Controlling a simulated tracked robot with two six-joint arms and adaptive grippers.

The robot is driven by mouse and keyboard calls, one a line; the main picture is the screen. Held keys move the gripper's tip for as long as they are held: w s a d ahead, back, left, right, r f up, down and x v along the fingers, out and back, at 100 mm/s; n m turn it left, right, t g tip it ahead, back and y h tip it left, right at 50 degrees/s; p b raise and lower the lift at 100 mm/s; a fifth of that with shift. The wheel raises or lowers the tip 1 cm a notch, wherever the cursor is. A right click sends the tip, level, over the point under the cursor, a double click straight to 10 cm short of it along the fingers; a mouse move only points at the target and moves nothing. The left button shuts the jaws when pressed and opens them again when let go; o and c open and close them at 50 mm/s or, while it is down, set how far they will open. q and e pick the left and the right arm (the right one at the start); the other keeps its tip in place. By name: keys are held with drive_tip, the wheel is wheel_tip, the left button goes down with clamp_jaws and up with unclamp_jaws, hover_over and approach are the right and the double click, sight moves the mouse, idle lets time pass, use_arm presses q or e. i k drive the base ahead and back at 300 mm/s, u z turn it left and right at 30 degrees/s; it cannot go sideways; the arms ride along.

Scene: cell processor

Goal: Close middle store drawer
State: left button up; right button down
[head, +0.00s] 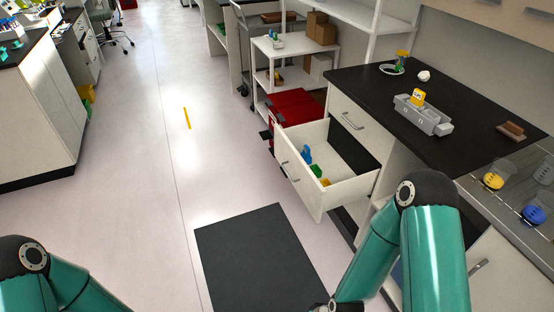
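An open white store drawer (303,191) sticks out to the left from the cabinet under the black worktop. It holds a few small blue, green and yellow items (318,170). A closed drawer front with a handle (352,121) is above and behind it. Which of the stacked drawers is the open one is hard to tell from here. My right arm is in front of the cabinet, and only a dark bit of the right gripper (325,307) shows at the bottom edge, below and apart from the drawer. My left arm is at the bottom left; its gripper is out of frame.
A red tool chest (295,104) stands just behind the open drawer. A dark mat (252,262) lies on the floor in front of it. A grey rack (422,116) stands on the black worktop (380,92). The floor to the left is clear.

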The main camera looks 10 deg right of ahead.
sight(324, 181)
drive_tip(key=u, duration=0.1)
drive_tip(key=i, duration=1.3)
drive_tip(key=z, duration=0.4)
